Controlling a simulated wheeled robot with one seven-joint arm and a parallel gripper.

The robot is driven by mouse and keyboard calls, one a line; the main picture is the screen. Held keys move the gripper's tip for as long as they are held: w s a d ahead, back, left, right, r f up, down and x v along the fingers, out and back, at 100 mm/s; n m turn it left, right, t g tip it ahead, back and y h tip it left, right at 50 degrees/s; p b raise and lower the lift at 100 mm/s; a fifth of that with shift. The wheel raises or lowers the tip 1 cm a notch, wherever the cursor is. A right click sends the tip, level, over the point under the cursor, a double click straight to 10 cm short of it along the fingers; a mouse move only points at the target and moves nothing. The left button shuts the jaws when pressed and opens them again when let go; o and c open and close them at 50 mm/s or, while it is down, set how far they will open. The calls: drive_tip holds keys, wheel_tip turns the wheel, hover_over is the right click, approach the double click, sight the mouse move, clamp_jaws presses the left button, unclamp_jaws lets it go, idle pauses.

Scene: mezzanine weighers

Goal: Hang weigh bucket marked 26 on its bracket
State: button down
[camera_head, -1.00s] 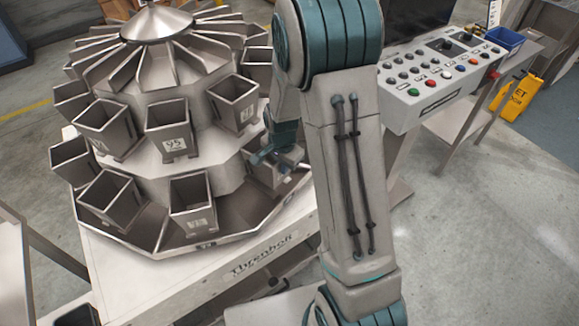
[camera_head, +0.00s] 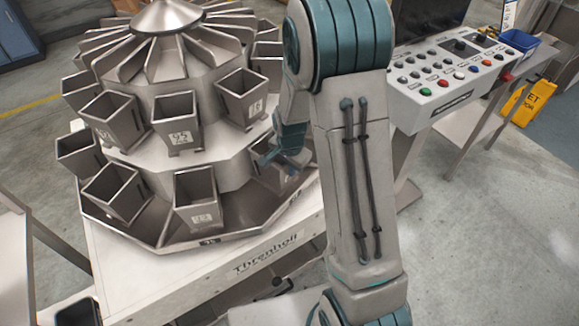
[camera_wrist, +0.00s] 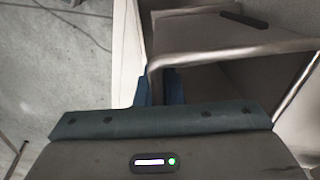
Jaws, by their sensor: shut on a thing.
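My gripper (camera_head: 270,158) is at the right side of the round weigher (camera_head: 215,168), at the lower ring. It is shut on the rim of a grey metal weigh bucket (camera_head: 284,177), which my arm partly hides. In the wrist view the bucket's open top (camera_wrist: 225,47) fills the upper right, and my blue fingers (camera_wrist: 160,88) straddle its near rim. The number on this bucket is not visible. I cannot tell whether it touches a bracket, as the bracket is hidden.
A control panel (camera_head: 448,85) stands at the right behind my arm. A yellow floor sign (camera_head: 534,100) stands farther right.

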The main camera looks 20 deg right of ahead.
drive_tip(key=shift+f, duration=0.35)
drive_tip(key=c, duration=1.5)
unclamp_jaws()
drive_tip(key=shift+r, duration=0.1)
drive_tip(key=r, duration=0.4)
drive_tip(key=s+r+b, duration=0.1)
drive_tip(key=r, duration=0.4)
drive_tip(key=s+r, duration=0.1)
drive_tip(key=r, duration=0.3)
drive_tip(key=shift+a+r, duration=0.2)
drive_tip(key=shift+r, duration=0.1)
